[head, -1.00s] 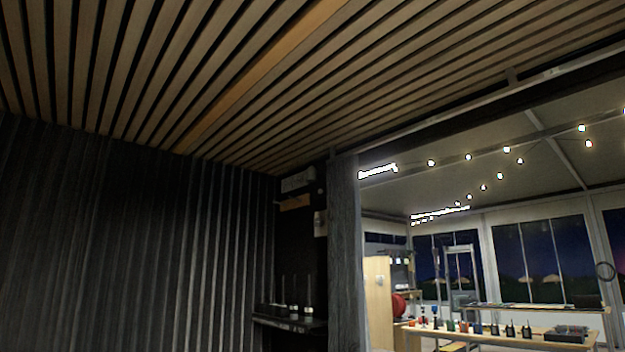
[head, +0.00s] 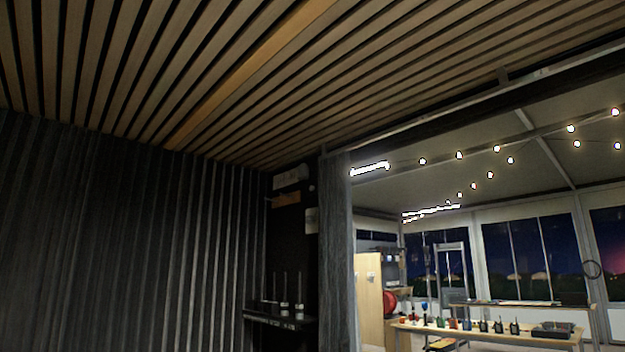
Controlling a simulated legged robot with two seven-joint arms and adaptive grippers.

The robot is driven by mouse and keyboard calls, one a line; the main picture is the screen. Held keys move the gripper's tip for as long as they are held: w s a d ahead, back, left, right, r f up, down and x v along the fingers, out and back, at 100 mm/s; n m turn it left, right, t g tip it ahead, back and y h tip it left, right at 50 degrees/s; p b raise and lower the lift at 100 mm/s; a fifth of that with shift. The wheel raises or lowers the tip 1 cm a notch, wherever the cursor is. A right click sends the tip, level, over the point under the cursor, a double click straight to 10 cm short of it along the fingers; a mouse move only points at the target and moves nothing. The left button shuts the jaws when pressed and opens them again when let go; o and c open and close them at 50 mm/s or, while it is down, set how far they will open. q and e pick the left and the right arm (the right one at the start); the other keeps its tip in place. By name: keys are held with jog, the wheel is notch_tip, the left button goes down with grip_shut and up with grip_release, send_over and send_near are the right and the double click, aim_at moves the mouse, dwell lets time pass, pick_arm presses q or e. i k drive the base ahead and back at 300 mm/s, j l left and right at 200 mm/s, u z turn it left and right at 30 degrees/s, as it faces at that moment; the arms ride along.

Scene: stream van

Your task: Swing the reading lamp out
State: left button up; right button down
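No reading lamp can be made out in the head view. Neither of my grippers is in view, so I cannot see what they hold or whether they are open.
A dark ribbed wall (head: 120,240) fills the left, under a slatted wooden ceiling (head: 240,80). A small shelf (head: 275,320) with antenna devices stands by a grey post (head: 338,250). Beyond the opening at right, a long table (head: 480,334) bears several radios under string lights.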

aim_at(303, 171)
jog(key=i+j+z, duration=0.1)
jog(key=z, duration=0.5)
jog(key=i+j+z, duration=0.3)
jog(key=j, duration=0.25)
jog(key=j+z, duration=0.3)
jog(key=j, duration=0.25)
jog(key=j+z, duration=0.3)
jog(key=j, duration=0.35)
jog(key=i, duration=0.05)
